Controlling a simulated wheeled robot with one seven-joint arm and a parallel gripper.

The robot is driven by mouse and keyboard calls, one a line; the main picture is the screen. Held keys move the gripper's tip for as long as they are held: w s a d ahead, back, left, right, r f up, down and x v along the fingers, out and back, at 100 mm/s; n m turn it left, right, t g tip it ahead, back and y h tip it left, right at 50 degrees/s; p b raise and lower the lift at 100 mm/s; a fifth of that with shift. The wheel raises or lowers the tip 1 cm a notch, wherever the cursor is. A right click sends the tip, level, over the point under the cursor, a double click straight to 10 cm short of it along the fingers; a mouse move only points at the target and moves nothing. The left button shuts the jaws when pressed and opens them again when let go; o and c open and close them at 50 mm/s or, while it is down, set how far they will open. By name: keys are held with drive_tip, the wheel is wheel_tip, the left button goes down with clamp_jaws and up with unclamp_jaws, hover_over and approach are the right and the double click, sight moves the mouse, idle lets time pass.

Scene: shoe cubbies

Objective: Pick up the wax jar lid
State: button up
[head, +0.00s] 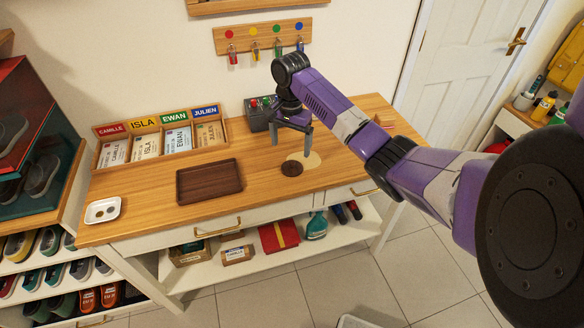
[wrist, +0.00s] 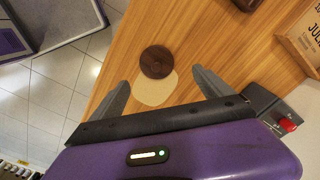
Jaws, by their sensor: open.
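The wax jar lid appears to be the dark brown round disc (head: 292,168) lying flat on the wooden bench top (head: 340,153). It also shows in the wrist view (wrist: 156,61). A cream, rounded flat patch (head: 312,159) lies beside it and partly under its edge; I cannot tell what it is. My gripper (head: 291,147) points down above the bench near the disc, with its two fingers apart and nothing between them. In the wrist view, the disc is beyond the fingertips (wrist: 160,78), roughly centred between them.
A dark wooden tray (head: 209,201) lies left of the disc. A grey box with red and green knobs (head: 259,122) stands behind my gripper. A name-card rack (head: 208,151) is at the back left, and a white dish (head: 102,219) at the left end. The bench around the disc is clear.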

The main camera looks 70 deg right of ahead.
sight(292, 162)
drive_tip(key=shift+s+a+f, duration=0.1)
drive_tip(key=shift+s+f, duration=0.1)
drive_tip(key=shift+f, duration=0.2)
drive_tip(key=shift+s+f+p, duration=0.1)
drive_tip(key=shift+f+p, duration=0.45)
drive_tip(key=shift+f, duration=2.95)
drive_tip(key=c, duration=1.4)
drive_tip(key=shift+r, duration=0.15)
